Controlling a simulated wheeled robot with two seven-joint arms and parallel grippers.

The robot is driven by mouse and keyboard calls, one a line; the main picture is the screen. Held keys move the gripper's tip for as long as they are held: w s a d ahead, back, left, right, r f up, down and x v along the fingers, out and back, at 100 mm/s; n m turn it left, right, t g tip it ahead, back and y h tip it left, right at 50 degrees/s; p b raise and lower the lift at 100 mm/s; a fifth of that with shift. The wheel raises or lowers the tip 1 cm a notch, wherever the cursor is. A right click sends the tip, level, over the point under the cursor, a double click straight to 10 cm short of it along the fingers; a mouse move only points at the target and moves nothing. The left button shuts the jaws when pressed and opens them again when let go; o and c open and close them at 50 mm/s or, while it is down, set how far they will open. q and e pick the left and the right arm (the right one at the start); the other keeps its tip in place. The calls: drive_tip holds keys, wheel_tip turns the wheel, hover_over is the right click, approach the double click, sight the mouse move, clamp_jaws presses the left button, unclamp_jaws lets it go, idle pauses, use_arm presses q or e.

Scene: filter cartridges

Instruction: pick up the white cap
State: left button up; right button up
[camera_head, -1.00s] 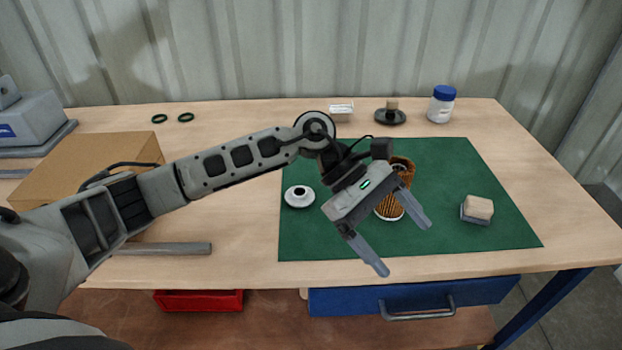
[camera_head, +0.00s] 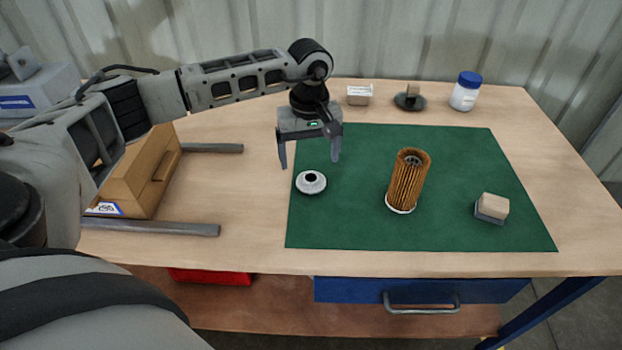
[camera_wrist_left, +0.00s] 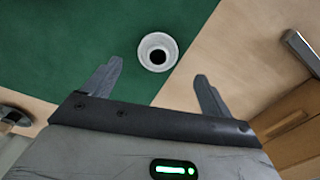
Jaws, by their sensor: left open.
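The white cap (camera_head: 310,183) lies on the left part of the green mat (camera_head: 450,235), a round white disc with a dark hole in its middle. My left gripper (camera_head: 309,165) is open and empty, pointing down above the mat's left edge and a little behind the cap. In the left wrist view the cap (camera_wrist_left: 157,52) shows ahead of the two spread fingers (camera_wrist_left: 158,85), between their lines and apart from both. My right gripper is not in view.
A brown pleated filter cartridge (camera_head: 408,181) stands upright on the mat, right of the cap. A small block (camera_head: 492,207) sits farther right. A cardboard box (camera_head: 150,175) and grey bars (camera_head: 150,227) lie left. A blue-lidded jar (camera_head: 466,91) stands at the back.

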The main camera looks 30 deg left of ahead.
sight(311, 178)
use_arm(q)
drive_tip(key=shift+d+f+p, duration=0.15)
drive_tip(key=shift+f+p, duration=0.45)
drive_tip(key=shift+f, duration=2.35)
drive_tip(key=c, duration=1.1)
